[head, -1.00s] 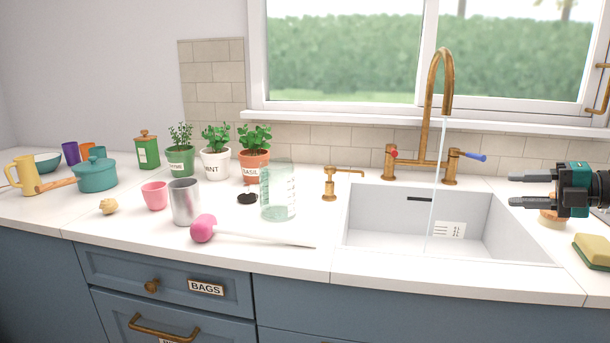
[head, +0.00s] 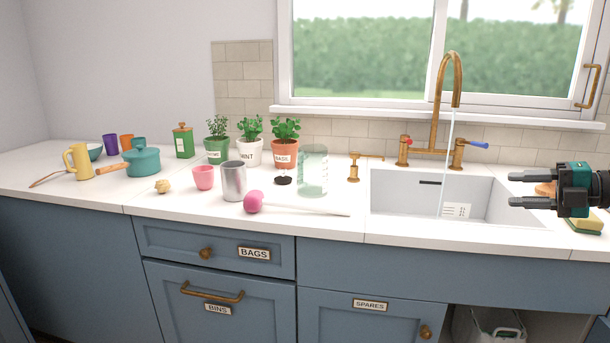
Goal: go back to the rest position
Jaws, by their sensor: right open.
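My right gripper (head: 518,189) comes in from the right edge in the head view. Its two dark fingers are apart, with nothing between them, and they point left. In the picture it overlaps the right end of the sink (head: 400,190). My left gripper is not in view.
Water runs from the brass tap (head: 455,100) into the sink. A sponge (head: 583,226) lies below the right gripper. A glass jar (head: 313,170), pink-ended brush (head: 254,202), metal cup (head: 233,180) and teal pot (head: 142,161) stand or lie on the counter. An under-sink cupboard (head: 490,325) shows open.

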